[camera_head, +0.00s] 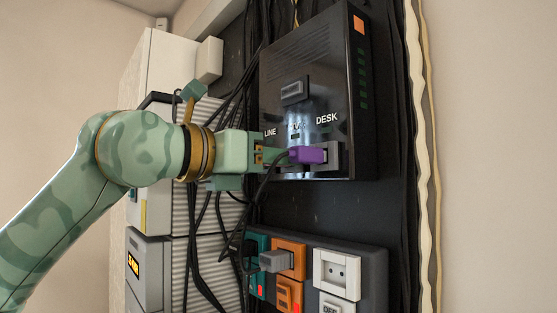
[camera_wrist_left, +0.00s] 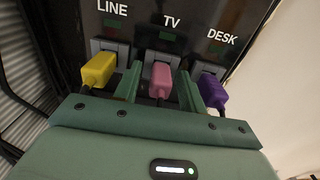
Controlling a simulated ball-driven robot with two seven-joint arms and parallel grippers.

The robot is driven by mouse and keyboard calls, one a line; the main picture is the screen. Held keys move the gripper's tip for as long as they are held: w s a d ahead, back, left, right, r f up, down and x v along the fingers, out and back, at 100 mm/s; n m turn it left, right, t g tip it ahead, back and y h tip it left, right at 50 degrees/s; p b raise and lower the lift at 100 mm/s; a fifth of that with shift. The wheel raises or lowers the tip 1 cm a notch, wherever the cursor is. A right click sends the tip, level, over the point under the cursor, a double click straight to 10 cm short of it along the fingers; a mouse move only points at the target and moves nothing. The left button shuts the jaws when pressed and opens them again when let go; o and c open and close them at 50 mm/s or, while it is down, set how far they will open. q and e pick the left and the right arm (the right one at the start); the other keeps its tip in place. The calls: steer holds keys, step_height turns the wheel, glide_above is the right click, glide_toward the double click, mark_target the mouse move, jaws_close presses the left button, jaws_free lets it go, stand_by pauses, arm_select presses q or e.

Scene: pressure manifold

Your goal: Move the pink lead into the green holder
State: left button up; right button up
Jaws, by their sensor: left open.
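The pink lead's plug (camera_wrist_left: 160,80) sits in the TV port of the black box (camera_head: 345,60), between the yellow and purple plugs in the left wrist view. In the head view I cannot make it out behind my gripper and the purple plug. My left gripper (camera_wrist_left: 160,92) is open, with one finger on each side of the pink plug; I cannot tell whether they touch it. In the head view the gripper (camera_head: 275,156) reaches the box's lower front. The green holder seems to be the teal module (camera_head: 258,241) on the panel below, partly hidden by cables. My right gripper is not in view.
The yellow plug (camera_wrist_left: 98,70) in LINE and the purple plug (camera_wrist_left: 211,91) in DESK flank my fingers closely. A grey plug (camera_head: 275,261) sticks out by the orange module (camera_head: 290,247); a white socket (camera_head: 337,272) is to its right. Loose black cables (camera_head: 193,265) hang at left.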

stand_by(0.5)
arm_select(q)
jaws_close()
steer(key=shift+b, duration=0.35)
steer(key=shift+s+a, duration=0.15)
steer(key=shift+a, duration=0.05)
steer(key=b+v, duration=0.3)
steer(key=v, duration=0.2)
steer(key=shift+s+a, duration=0.2)
steer(key=shift+a, duration=0.05)
stand_by(0.5)
